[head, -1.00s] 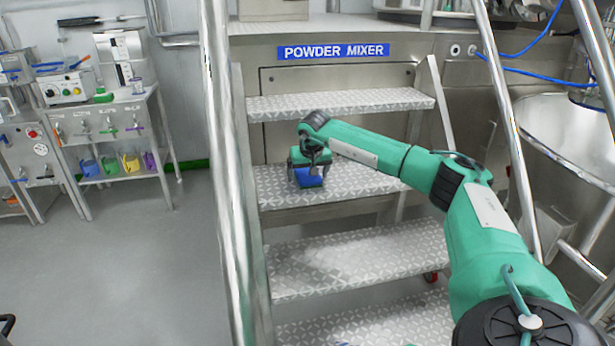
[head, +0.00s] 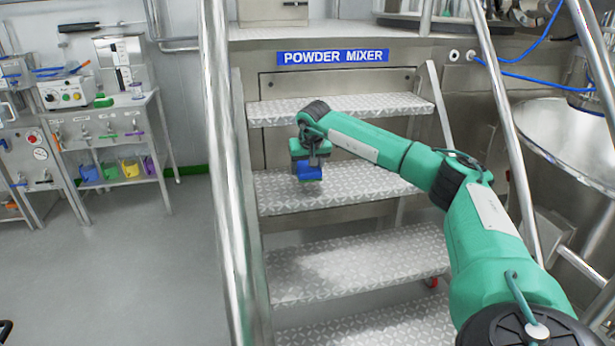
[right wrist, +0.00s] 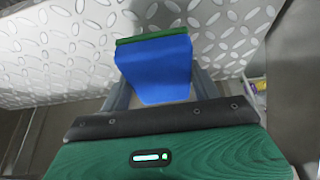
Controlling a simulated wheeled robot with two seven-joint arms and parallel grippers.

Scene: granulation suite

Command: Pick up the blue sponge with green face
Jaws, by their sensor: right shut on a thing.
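The blue sponge with a green face (head: 309,170) is in my right gripper (head: 308,166), above the patterned metal step in the head view. In the right wrist view the sponge (right wrist: 155,70) sits between the two grey fingers (right wrist: 155,92), its green face along the far edge. The right gripper is shut on it. The sponge looks a little clear of the step. My left gripper is not in view.
The sponge is over a middle step (head: 350,190) of the metal stairs, below the blue POWDER MIXER sign (head: 333,56). A steel handrail (head: 228,200) runs close on the left, another (head: 507,130) on the right. Open grey floor (head: 130,260) lies left of the stairs.

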